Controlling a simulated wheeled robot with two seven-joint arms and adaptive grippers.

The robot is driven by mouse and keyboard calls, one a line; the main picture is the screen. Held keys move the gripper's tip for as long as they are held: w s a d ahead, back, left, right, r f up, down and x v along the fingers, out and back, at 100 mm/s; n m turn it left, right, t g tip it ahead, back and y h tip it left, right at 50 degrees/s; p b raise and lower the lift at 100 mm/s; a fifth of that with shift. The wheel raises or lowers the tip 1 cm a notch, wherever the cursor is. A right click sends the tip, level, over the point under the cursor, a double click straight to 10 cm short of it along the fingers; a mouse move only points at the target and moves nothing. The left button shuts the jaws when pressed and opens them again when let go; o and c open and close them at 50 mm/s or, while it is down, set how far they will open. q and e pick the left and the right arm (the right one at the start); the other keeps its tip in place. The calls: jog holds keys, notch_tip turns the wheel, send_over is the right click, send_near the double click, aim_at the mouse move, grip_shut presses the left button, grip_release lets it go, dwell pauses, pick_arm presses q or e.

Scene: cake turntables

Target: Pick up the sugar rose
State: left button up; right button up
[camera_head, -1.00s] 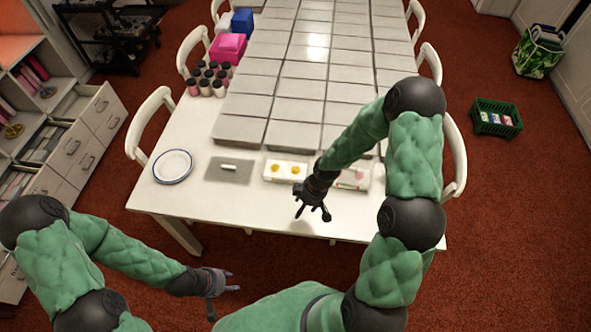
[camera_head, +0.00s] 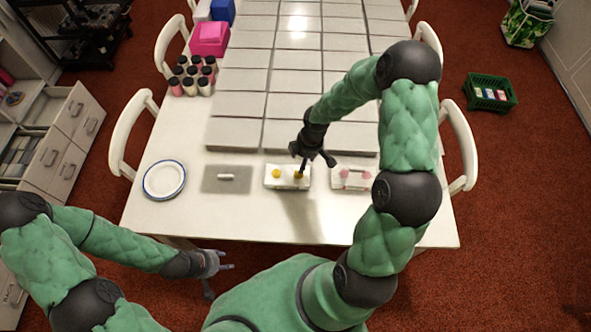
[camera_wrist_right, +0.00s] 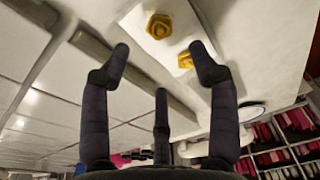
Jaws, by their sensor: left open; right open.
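Two yellow sugar roses, a left one (camera_head: 276,173) and a right one (camera_head: 298,175), sit on a white tray (camera_head: 288,187) near the table's front edge. My right gripper (camera_head: 317,165) is open above the right part of this tray; one finger partly covers the right rose. In the right wrist view, the open fingers (camera_wrist_right: 159,48) show one yellow rose (camera_wrist_right: 159,26) between and beyond the tips. The other (camera_wrist_right: 186,60) is beside a fingertip. No contact is clear. My left gripper (camera_head: 219,279) is open and empty, low in front of the table.
A second white tray (camera_head: 353,185) holds pink flowers (camera_head: 345,174) to the right. A grey mat (camera_head: 212,184) with a small white stick (camera_head: 226,177) and a blue-rimmed plate (camera_head: 164,180) lie to the left. Pale grey slabs (camera_head: 235,134) cover the table behind.

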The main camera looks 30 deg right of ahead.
jog(key=shift+s+a+f+b, duration=0.1)
jog(key=shift+f+b, duration=0.05)
jog(key=shift+f, duration=0.5)
jog(key=shift+s+a+f+b, duration=0.1)
jog(key=shift+f+b, duration=0.05)
jog(key=shift+f, duration=0.45)
jog(key=shift+w+f, duration=0.2)
jog(key=shift+f, duration=0.4)
jog(key=f, duration=0.1)
jog(key=f+b, duration=0.1)
jog(key=f, duration=0.3)
jog(key=shift+w+a+b, duration=0.3)
jog(key=shift+b, duration=0.05)
jog(key=shift+r, duration=0.1)
jog(key=c, duration=0.9)
